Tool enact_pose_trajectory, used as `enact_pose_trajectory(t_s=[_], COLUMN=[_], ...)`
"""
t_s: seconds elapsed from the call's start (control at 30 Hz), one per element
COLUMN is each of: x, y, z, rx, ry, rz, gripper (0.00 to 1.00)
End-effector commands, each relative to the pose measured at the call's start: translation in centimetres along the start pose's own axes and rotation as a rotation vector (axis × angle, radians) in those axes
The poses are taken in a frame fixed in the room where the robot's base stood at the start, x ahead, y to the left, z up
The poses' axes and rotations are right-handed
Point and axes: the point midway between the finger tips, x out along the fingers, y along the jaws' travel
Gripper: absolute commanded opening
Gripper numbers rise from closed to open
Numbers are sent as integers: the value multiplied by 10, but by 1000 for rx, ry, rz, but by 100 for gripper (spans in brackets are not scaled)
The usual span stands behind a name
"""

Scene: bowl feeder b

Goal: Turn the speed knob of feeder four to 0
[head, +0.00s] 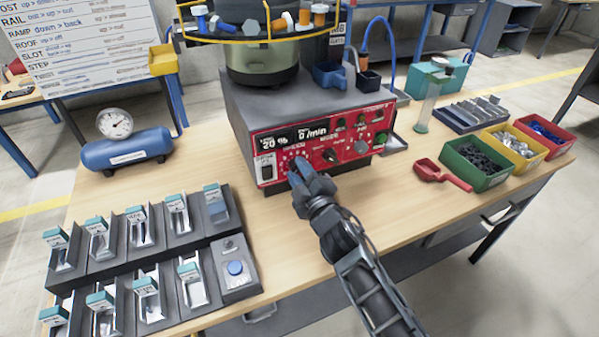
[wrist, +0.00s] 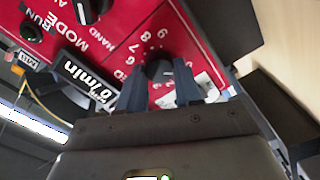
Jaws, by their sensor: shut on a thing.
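The feeder (head: 240,125) is a grey box with a red front panel and a bowl on top. No feeder number is readable to me. Its display (head: 287,139) reads 20 % and 0 /min. My gripper (head: 301,172) is at the panel's lower left and covers the speed knob in the head view. In the wrist view, a dark round knob (wrist: 159,70) with a white pointer line sits on a numbered dial. My gripper's two fingers (wrist: 160,84) are on either side of it, shut on it. The exact dial number is hard to tell.
A blue tank with gauge (head: 127,150) and a sample rack (head: 160,262) stand left. A red scoop (head: 440,174) and part bins (head: 480,165) stand right.

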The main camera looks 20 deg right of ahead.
Motion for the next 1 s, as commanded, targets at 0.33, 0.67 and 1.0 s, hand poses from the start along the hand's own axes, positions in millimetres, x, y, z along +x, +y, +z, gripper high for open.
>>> enact_pose_trajectory(t_s=[0.33,0.67,1.0], x=[0,-1,-43], y=[-1,0,-1], z=[0,0,0], rx=[0,0,1], ry=[1,0,0], rz=[-1,-1,-3], gripper=[51,60,60])
